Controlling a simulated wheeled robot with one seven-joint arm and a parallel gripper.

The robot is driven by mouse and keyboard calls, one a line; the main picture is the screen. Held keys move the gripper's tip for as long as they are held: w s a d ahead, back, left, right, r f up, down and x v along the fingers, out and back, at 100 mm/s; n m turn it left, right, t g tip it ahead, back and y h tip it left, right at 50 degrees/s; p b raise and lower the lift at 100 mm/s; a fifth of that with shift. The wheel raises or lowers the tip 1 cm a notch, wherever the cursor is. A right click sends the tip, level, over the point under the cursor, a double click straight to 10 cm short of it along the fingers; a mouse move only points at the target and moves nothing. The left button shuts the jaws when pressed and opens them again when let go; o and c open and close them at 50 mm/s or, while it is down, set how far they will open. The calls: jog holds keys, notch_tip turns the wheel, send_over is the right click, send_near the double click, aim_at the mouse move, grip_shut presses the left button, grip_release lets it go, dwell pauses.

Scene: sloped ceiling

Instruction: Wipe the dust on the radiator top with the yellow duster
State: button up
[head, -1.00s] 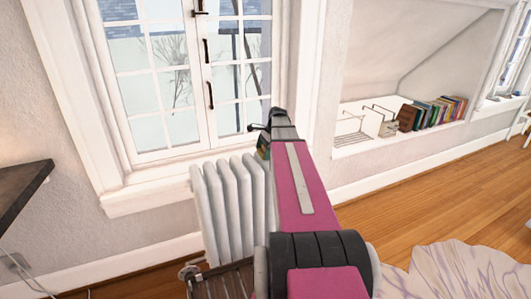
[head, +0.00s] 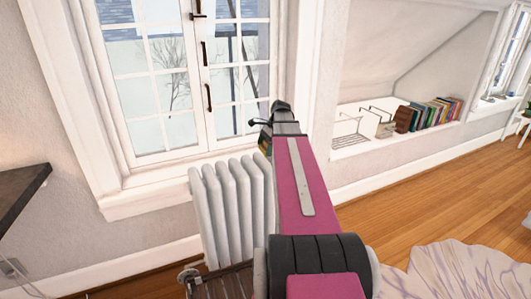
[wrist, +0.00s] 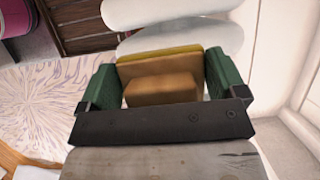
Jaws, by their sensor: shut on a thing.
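The white radiator (head: 232,200) stands below the window in the head view, and its rounded white sections show behind the duster in the wrist view (wrist: 185,42). My gripper (wrist: 161,66) has green fingers and is shut on the yellow duster (wrist: 160,87), a yellow-orange block between them. In the head view my gripper (head: 265,140) is at the radiator's right end, mostly hidden by my pink arm. The duster overlaps the radiator in the wrist view; I cannot tell whether they touch. I cannot make out dust on the radiator top.
The window (head: 185,85) and its white sill (head: 150,195) are behind the radiator. A dark tabletop (head: 20,190) juts in at the left. A wall niche (head: 400,125) with books and wire racks is at the right. Wooden floor and a pale patterned rug (head: 455,270) lie below it.

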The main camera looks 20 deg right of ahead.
jog(key=shift+r, duration=1.55)
jog(key=shift+s, duration=0.1)
